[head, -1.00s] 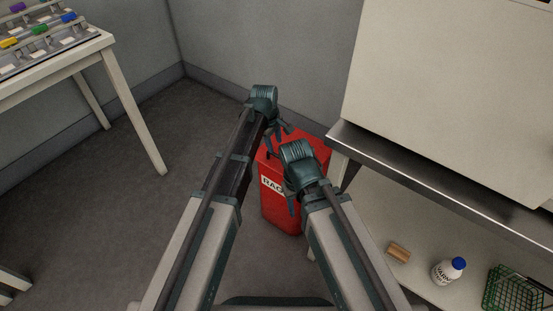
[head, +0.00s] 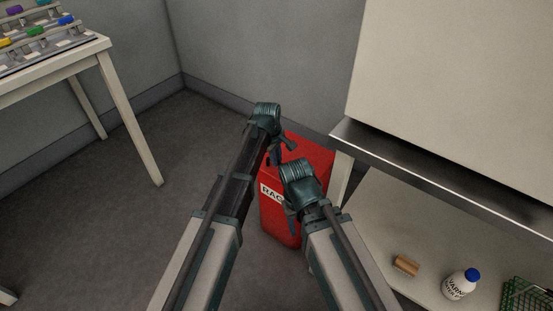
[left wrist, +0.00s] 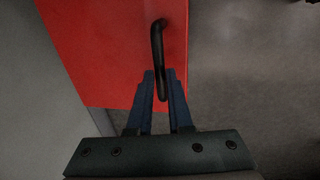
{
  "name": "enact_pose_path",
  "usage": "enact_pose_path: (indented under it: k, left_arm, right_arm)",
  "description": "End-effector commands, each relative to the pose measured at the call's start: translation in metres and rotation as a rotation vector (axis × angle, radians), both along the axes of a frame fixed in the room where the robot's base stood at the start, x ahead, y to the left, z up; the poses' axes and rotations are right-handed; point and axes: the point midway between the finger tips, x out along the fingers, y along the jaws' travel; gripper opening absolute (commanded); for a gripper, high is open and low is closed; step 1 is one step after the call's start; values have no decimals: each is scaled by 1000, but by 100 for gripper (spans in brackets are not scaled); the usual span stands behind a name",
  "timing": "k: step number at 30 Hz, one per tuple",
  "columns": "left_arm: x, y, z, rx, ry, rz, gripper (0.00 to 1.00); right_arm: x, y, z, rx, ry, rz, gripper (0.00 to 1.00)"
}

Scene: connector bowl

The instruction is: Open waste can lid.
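The red waste can (head: 283,220), with a white label that is partly covered, stands on the floor beyond my arms. Its red lid (head: 313,155) looks down flat. In the left wrist view the red lid (left wrist: 105,45) fills the upper left and carries a black bar handle (left wrist: 157,42). My left gripper (head: 281,150) is at the lid's left side. Its fingers (left wrist: 162,75) are close together around the handle's near end and look shut on it. My right gripper (head: 291,215) hangs in front of the can; its fingers are mostly hidden.
A steel-edged bench (head: 440,178) stands close to the can's right. A wooden block (head: 406,265), a white bottle with a blue cap (head: 460,285) and a green wire basket (head: 524,294) sit on its lower shelf. A table (head: 85,58) is at the left.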

Motion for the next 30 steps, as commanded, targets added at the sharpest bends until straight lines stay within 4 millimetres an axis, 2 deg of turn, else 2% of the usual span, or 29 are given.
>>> enact_pose_path:
  k: [1, 3, 30]
  left_arm:
    - [0, 0, 0, 0, 0, 0, 8]
    - [0, 0, 0, 0, 0, 0, 0]
    - [0, 0, 0, -1, -1, 0, 0]
  right_arm:
    - [0, 0, 0, 0, 0, 0, 50]
    - [0, 0, 0, 0, 0, 0, 50]
    - [0, 0, 0, 0, 0, 0, 50]
